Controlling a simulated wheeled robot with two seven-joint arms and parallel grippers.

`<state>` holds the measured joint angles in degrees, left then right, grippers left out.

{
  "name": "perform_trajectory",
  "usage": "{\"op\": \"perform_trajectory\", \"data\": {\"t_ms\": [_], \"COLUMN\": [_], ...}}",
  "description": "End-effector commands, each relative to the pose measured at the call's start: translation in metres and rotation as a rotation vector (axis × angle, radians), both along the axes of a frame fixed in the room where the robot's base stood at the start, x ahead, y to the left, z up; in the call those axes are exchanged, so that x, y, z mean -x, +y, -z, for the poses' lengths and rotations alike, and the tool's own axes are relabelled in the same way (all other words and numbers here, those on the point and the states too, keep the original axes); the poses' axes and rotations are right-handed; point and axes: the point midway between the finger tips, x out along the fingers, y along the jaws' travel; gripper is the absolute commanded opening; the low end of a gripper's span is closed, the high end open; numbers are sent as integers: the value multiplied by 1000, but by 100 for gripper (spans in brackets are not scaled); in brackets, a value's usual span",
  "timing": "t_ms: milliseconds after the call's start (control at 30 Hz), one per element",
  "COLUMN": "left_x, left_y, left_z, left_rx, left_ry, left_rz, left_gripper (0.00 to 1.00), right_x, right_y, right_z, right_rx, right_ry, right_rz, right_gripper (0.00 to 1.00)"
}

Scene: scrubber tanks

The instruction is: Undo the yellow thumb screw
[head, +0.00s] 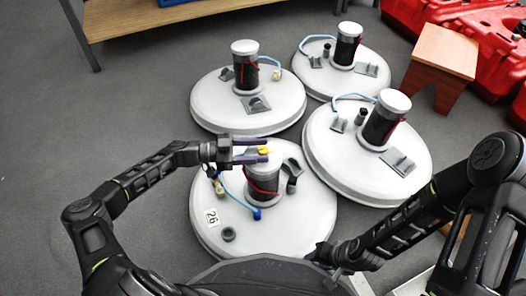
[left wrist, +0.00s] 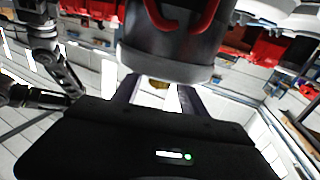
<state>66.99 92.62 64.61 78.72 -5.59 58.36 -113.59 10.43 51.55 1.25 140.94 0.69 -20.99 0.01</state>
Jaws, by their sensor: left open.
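The yellow thumb screw (head: 264,150) sits at the top of the dark cylinder (head: 263,183) on the nearest round white tank (head: 285,237), labelled 26. My left gripper (head: 267,151) is open, its two purple-grey fingers on either side of the screw; I cannot tell whether they touch it. In the left wrist view, a small yellow part of the screw (left wrist: 159,85) shows between the fingers, mostly hidden below the large dark cylinder with a red strap (left wrist: 170,45). My right gripper (head: 324,254) is low by the tank's right front edge; its finger opening is unclear.
Three similar white tanks (head: 205,105) stand behind and to the right, close together. A blue hose (head: 232,200) and dark fittings (head: 292,175) are around the cylinder. A brown stool (head: 440,55) and red cases (head: 390,12) are at the back right. Grey floor is clear at left.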

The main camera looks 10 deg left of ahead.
Motion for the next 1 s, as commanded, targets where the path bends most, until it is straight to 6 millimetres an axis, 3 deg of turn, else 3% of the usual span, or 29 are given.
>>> {"op": "perform_trajectory", "data": {"t_ms": [133,433,1000], "left_x": [-3,-3,-3], "left_y": [-13,-14,-14], "left_z": [1,0,0], "left_rx": [0,0,0], "left_ry": [1,1,1], "left_rz": [1,0,-1], "left_gripper": [50,49,3], "right_x": [-1,-1,-1], "right_y": [0,0,0], "right_z": [4,3,3], "right_rx": [-1,-1,-1], "right_ry": [-1,-1,0], "right_rz": [0,0,0], "right_gripper": [36,36,36]}}
